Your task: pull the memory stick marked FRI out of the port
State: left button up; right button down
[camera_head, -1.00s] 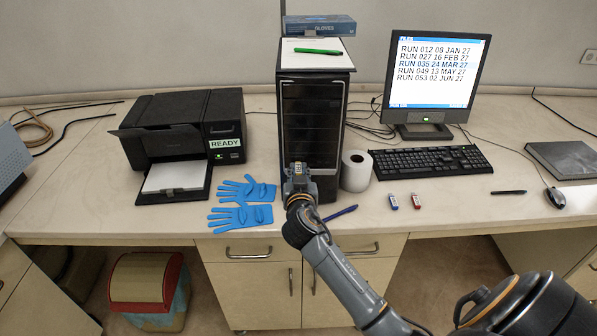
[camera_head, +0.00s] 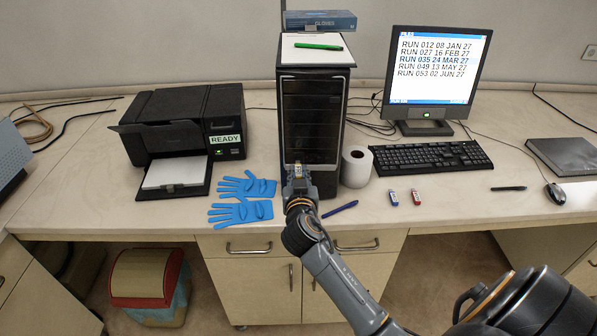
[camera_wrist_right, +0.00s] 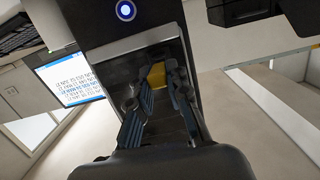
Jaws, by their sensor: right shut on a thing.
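The computer tower (camera_head: 312,118) stands upright on the desk; its dark front also shows in the right wrist view (camera_wrist_right: 115,48). My right gripper (camera_head: 297,174) is at the lower front of the tower. In the right wrist view my right gripper (camera_wrist_right: 158,80) is shut on a small yellow memory stick (camera_wrist_right: 157,75), which lies between its fingertips close to the tower's front. Its marking cannot be read, and the fingers and the angle hide whether its plug sits in the port. My left gripper is not in view.
A blue stick (camera_head: 393,198) and a red stick (camera_head: 417,197) lie on the desk, right of a paper roll (camera_head: 356,167). Blue gloves (camera_head: 243,200) and a pen (camera_head: 340,209) lie near the gripper. A printer (camera_head: 180,140) stands left, a keyboard (camera_head: 430,157) right.

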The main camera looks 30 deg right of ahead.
jog(key=shift+f+v, duration=0.15)
jog(key=shift+v, duration=0.9)
jog(key=shift+f+v, duration=0.15)
jog(key=shift+v, duration=0.9)
jog(key=shift+a, duration=0.15)
